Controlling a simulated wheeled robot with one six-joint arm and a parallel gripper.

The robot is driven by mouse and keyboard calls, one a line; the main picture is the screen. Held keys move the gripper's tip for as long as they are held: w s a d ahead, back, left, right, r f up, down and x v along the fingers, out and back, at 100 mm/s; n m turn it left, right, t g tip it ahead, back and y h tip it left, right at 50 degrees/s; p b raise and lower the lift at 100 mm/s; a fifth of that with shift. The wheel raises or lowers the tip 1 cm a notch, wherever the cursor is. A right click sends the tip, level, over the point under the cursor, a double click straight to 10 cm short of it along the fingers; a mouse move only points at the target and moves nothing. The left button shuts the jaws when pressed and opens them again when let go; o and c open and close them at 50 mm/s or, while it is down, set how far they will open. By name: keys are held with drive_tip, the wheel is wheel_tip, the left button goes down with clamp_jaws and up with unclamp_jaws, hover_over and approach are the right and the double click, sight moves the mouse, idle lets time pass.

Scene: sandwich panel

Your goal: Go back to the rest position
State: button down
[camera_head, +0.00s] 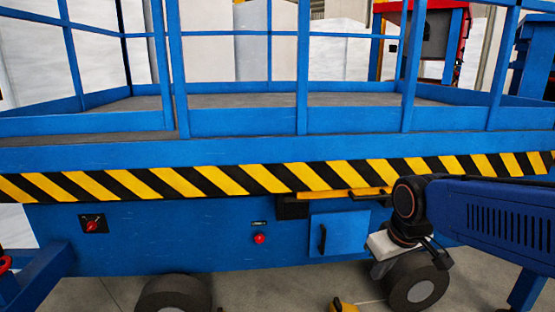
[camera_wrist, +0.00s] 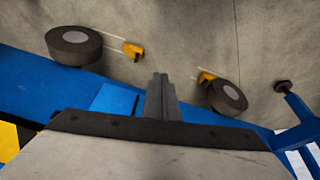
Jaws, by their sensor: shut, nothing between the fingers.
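My gripper (camera_wrist: 160,82) is in the middle of the wrist view, its two dark fingers together and nothing between them. In the head view my blue arm comes in from the right and its wrist is in front of the right part of the blue lift. The fingers are hard to make out there. The lift's side panel (camera_head: 160,240) carries a red rotary switch (camera_head: 92,223), a red push button (camera_head: 259,239) and a small blue door (camera_head: 342,232) with a black handle. The door looks shut. In the wrist view the blue door (camera_wrist: 114,99) is left of my fingers.
A yellow-black striped edge (camera_head: 230,180) runs along the platform, with blue railings (camera_head: 302,65) above. A black wheel (camera_head: 415,283) is below my wrist, another (camera_head: 175,294) lower left. Yellow chocks (camera_head: 341,305) lie on the grey floor (camera_head: 270,290). A red-framed machine stands behind.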

drive_tip(key=s+d+f+m+t, duration=0.1)
drive_tip(key=s+d+m, duration=0.2)
drive_tip(key=s, duration=1)
drive_tip(key=shift+s+d+m+h, duration=0.15)
drive_tip(key=shift+d+m+h, duration=0.15)
drive_tip(key=shift+d, duration=0.65)
drive_tip(key=shift+f, duration=0.1)
